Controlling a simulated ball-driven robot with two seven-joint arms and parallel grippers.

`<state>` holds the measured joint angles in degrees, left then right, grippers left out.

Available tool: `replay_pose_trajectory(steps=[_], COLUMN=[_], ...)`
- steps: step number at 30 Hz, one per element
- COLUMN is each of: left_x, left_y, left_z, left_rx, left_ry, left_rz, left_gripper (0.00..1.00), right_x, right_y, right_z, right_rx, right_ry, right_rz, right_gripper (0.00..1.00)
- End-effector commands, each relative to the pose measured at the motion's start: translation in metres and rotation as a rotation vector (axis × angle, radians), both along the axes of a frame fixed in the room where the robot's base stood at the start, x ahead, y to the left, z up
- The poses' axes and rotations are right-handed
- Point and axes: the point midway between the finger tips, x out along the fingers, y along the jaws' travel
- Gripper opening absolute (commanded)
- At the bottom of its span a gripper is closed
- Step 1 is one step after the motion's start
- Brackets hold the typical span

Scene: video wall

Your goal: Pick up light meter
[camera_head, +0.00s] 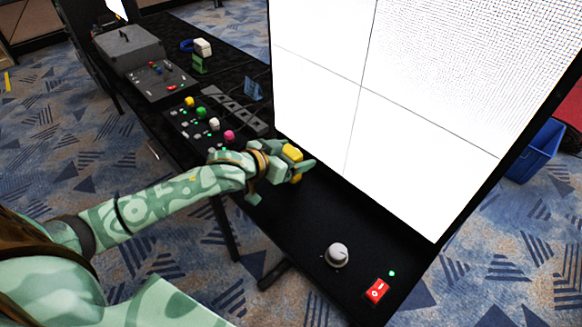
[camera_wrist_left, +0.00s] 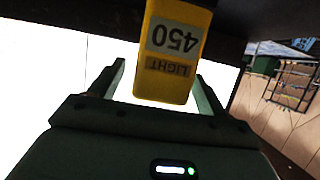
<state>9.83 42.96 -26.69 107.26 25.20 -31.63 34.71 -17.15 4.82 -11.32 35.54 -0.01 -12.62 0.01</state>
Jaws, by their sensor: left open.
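The yellow light meter (camera_head: 292,152) is at my left gripper, over the black table in front of the large white screen. In the left wrist view the light meter (camera_wrist_left: 180,25) shows a label reading 450 and LIGHT, upside down. My left gripper (camera_head: 299,165) is open, with its fingers on either side of the meter. In the wrist view a gap shows beside the left finger; contact on the right side is hard to tell. The meter's far end runs out of that view. My right gripper is not in view.
The video wall (camera_head: 330,120) stands close behind the gripper. A grey knob (camera_head: 337,254) and a red switch (camera_head: 377,291) are on the table's near right. Several coloured buttons, including a pink one (camera_head: 229,135), lie left of the gripper. Table between gripper and knob is clear.

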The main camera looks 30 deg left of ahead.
Motion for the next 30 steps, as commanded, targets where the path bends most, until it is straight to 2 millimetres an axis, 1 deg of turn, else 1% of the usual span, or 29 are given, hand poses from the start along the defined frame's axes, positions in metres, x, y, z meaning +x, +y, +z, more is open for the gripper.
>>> replay_pose_trajectory(steps=[1, 3, 10, 11, 12, 14, 15, 16, 17, 18, 26, 30], left_x=[0.006, 0.011, 0.012, 0.012, 0.012, 0.012, 0.012, 0.012, 0.012, 0.012, 0.012, 0.012], left_y=[-0.001, -0.003, -0.004, -0.004, -0.004, -0.003, -0.003, -0.003, -0.003, -0.003, -0.003, -0.004], left_z=[-0.003, -0.005, -0.005, -0.005, -0.005, -0.005, -0.005, -0.005, -0.005, -0.004, -0.002, 0.012], left_rx=[0.0, 0.001, 0.002, 0.002, 0.002, 0.002, 0.002, 0.002, 0.002, 0.001, 0.001, 0.001], left_ry=[-0.001, 0.0, -0.001, -0.001, -0.001, -0.001, -0.001, -0.001, -0.001, -0.002, -0.002, -0.003], left_rz=[0.001, 0.0, -0.001, -0.001, -0.001, -0.001, -0.001, -0.001, -0.001, -0.001, -0.001, -0.001], left_gripper=[0.76, 0.76, 0.76, 0.68, 0.57, 0.4, 0.29, 0.24, 0.24, 0.2, 0.2, 0.2], right_x=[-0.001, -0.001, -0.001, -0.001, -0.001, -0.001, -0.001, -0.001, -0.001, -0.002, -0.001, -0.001], right_y=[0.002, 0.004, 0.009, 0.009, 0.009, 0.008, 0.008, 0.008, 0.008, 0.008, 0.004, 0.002], right_z=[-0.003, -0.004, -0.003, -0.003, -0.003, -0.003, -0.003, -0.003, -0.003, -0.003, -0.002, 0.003], right_rx=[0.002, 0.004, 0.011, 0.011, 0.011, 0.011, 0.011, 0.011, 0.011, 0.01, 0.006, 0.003], right_ry=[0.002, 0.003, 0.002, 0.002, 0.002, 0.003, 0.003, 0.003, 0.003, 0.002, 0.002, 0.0], right_rz=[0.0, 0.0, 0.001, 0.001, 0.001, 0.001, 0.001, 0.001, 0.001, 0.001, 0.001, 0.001], right_gripper=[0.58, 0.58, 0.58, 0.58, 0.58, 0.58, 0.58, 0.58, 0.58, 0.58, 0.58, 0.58])
